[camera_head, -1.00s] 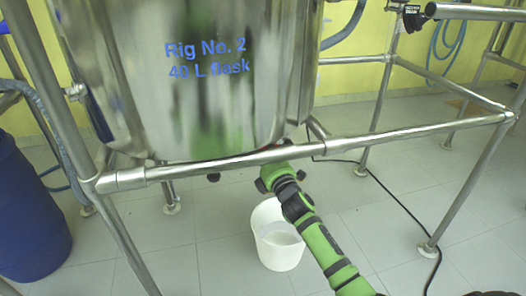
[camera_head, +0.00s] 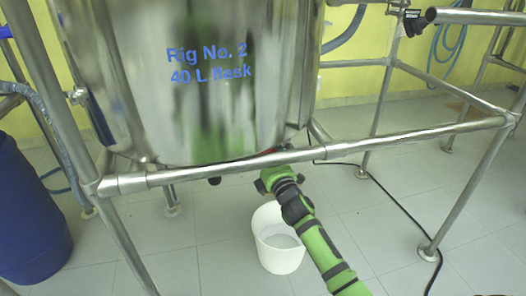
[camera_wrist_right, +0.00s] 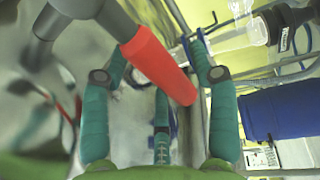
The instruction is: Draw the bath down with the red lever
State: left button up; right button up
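The bath is a steel vessel (camera_head: 130,95) marked "Rig No. 2 40 L flask", held in a steel frame. The red lever (camera_wrist_right: 158,66) crosses the right wrist view diagonally from a grey metal fitting. In the head view only a sliver of red shows under the vessel's bottom edge. My right gripper (camera_wrist_right: 162,48) is open, with its green fingers apart on either side of the lever; contact cannot be told. In the head view my right gripper (camera_head: 272,180) is below the front rail, its fingertips partly hidden. My left gripper is out of view.
A white bucket (camera_head: 280,262) stands on the floor below my right gripper. The steel front rail (camera_head: 400,138) runs across above my right forearm. A blue drum (camera_head: 28,225) stands at the left. A black cable lies on the tiles at right.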

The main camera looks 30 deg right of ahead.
jog(key=s+a+f, duration=0.1)
jog(key=s+f, duration=0.1)
jog(key=s, duration=0.9)
jog(key=shift+s, duration=0.4)
jog(key=shift+a, duration=0.1)
